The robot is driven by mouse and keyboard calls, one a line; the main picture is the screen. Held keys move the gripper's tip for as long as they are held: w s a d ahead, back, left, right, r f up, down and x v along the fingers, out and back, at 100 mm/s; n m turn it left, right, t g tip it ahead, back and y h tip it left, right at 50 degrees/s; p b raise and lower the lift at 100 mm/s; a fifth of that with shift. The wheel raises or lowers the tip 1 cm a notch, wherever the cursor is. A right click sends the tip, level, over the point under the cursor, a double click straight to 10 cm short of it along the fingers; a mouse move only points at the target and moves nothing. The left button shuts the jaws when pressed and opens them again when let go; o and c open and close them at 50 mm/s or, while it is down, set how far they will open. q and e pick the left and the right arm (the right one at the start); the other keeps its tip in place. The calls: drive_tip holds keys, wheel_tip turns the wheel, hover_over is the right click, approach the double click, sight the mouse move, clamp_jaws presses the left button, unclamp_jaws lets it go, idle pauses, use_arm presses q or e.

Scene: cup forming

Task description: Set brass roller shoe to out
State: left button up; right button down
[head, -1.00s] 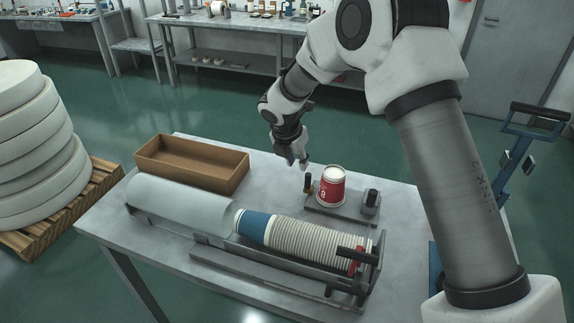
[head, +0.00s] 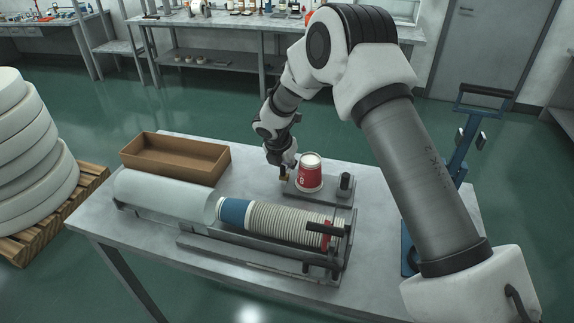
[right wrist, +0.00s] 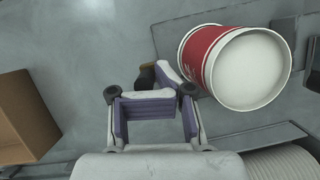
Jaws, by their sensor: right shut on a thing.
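The brass roller shoe (head: 284,178) is a small brass and dark piece on the left side of a grey base plate, beside a red and white cup (head: 310,172). My right gripper (head: 282,165) is down at the shoe and shut on it, hiding much of it. In the right wrist view, the gripper's pads (right wrist: 163,88) meet around the shoe (right wrist: 147,76), of which only a dark and brown bit shows. The cup (right wrist: 246,66) is just to the right of the fingers there. My left gripper is out of view.
A dark post (head: 345,186) stands on the plate's right side. An open brown box (head: 175,158) is at the table's back left.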

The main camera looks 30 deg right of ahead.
drive_tip(key=shift+w+f, duration=0.1)
drive_tip(key=shift+w, duration=0.05)
drive_tip(key=c, duration=1.4)
unclamp_jaws()
drive_tip(key=shift+w+a, duration=0.1)
drive_tip(key=shift+a, duration=0.05)
drive_tip(key=shift+o, duration=0.2)
drive_tip(key=shift+p+v, duration=0.85)
drive_tip(key=shift+v, duration=0.1)
drive_tip(key=p+v, duration=0.5)
drive_tip(key=v, duration=0.2)
drive_tip(key=shift+p, duration=0.3)
